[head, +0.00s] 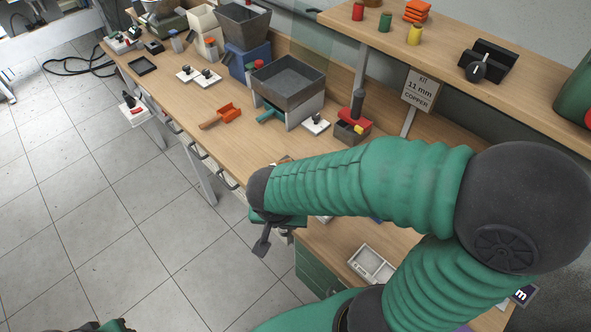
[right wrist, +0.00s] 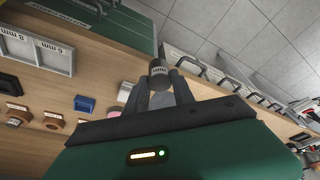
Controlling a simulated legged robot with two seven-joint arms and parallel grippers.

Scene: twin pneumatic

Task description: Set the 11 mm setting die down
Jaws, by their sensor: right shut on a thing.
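My right gripper (right wrist: 160,88) is shut on a small dark grey cylinder, the setting die (right wrist: 158,72), which shows lettering on its side in the right wrist view. The lettering is too small to read. The die is held at the fingertips, clear of the wooden bench. In the head view my right gripper (head: 262,240) hangs at the bench's front edge, and the die cannot be made out there. A white tray (right wrist: 48,55) with slots marked 8 mm and 6 mm lies on the bench. A dark part of my left arm shows at the bottom left, its fingers hidden.
A sign (head: 419,90) reads KIT 11 mm COPPER. A grey bin (head: 288,85), an orange tool (head: 221,116) and a red-topped box (head: 354,125) stand on the bench (head: 185,100). A blue block (right wrist: 84,103) lies near the tray. Drawer handles line the front edge.

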